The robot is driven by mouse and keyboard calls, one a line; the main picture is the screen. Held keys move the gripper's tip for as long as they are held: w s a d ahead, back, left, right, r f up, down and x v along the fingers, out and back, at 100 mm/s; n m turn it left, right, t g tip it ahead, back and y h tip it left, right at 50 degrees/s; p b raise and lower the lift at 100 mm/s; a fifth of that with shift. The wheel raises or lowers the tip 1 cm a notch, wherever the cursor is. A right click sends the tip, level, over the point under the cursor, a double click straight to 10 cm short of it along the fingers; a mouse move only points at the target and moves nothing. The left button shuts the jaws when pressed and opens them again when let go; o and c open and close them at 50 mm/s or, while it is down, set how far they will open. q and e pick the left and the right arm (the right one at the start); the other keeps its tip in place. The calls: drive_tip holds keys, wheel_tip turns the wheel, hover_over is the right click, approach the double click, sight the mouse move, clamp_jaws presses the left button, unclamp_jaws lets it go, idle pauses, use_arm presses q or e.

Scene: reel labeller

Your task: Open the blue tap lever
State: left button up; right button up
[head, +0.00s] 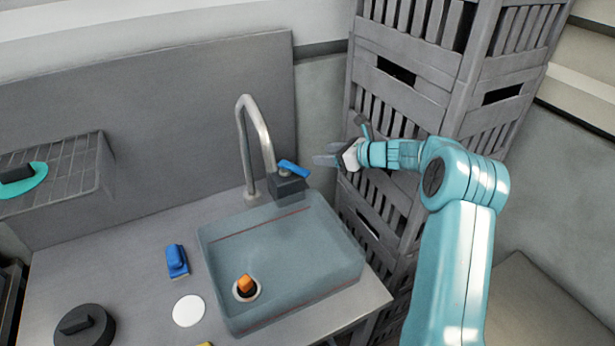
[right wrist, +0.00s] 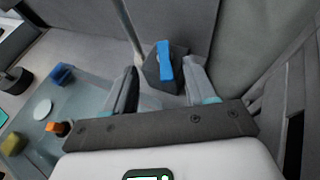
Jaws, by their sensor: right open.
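The blue tap lever (head: 293,168) sits on top of a dark block (head: 290,188) at the back right of the sink, beside the curved metal spout (head: 262,135). My right gripper (head: 322,159) is open and empty, a little to the right of the lever and apart from it. In the right wrist view the blue lever (right wrist: 164,62) shows upright, ahead of and between the two fingers of the right gripper (right wrist: 160,85). My left gripper is not in view.
The grey-blue sink basin (head: 300,250) holds an orange item (head: 245,284) at its drain. A blue item (head: 177,261), a white disc (head: 188,311) and a dark round lidded thing (head: 84,325) are on the counter. Stacked grey crates (head: 405,60) stand close behind my right gripper. A wire rack (head: 75,170) is at left.

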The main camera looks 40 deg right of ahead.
drive_tip(key=b, duration=0.5)
approach(301, 170)
drive_tip(key=p+x, duration=0.2)
drive_tip(key=x, duration=0.5)
drive_tip(key=shift+w+f, duration=0.1)
drive_tip(key=shift+d, duration=0.1)
clamp_jaws()
